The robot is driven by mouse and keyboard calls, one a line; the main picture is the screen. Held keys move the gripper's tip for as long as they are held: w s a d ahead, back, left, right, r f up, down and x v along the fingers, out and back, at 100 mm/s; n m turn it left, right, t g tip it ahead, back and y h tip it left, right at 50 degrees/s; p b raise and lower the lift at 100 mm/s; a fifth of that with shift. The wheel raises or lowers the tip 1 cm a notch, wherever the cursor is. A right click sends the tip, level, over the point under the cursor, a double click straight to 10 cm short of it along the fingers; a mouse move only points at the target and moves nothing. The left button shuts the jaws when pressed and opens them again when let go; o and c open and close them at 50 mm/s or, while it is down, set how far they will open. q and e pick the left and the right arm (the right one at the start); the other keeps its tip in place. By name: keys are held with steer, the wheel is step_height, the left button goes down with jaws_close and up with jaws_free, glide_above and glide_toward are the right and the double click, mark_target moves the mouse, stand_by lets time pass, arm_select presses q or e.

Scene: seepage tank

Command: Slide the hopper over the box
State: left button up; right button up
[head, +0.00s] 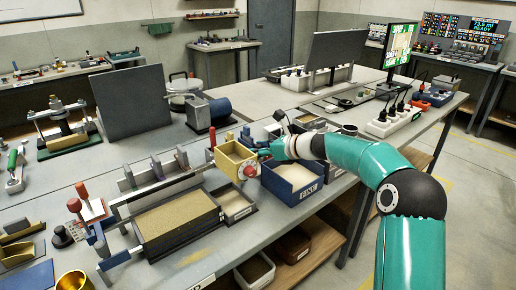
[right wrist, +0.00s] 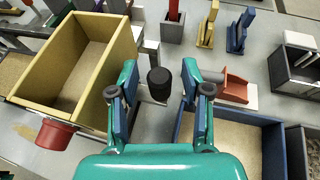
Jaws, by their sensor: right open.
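The hopper (head: 232,160) is an open yellow box with a red knob (head: 249,171) on its front. It stands at the bench's middle, at the right end of the sand-filled tank (head: 178,222). In the right wrist view the hopper (right wrist: 75,65) is at the left and looks empty. A blue box (head: 292,180) marked FINE, with pale sand inside, stands to its right. A grey box (head: 234,203) is in front of the hopper; which box is meant I cannot tell. My right gripper (head: 264,150) is open beside the hopper. A black knob (right wrist: 160,82) shows between its fingers (right wrist: 160,88), contact unclear.
A blue motor (head: 220,110) and a dark panel (head: 131,100) stand behind. A power strip (head: 394,120) and monitor (head: 400,45) are at the right. Small yellow and blue stands (right wrist: 225,30) and a red scoop-like piece (right wrist: 233,88) lie beyond my right gripper.

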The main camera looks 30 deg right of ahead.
steer(key=shift+w, duration=0.1)
jaws_close()
stand_by(0.3)
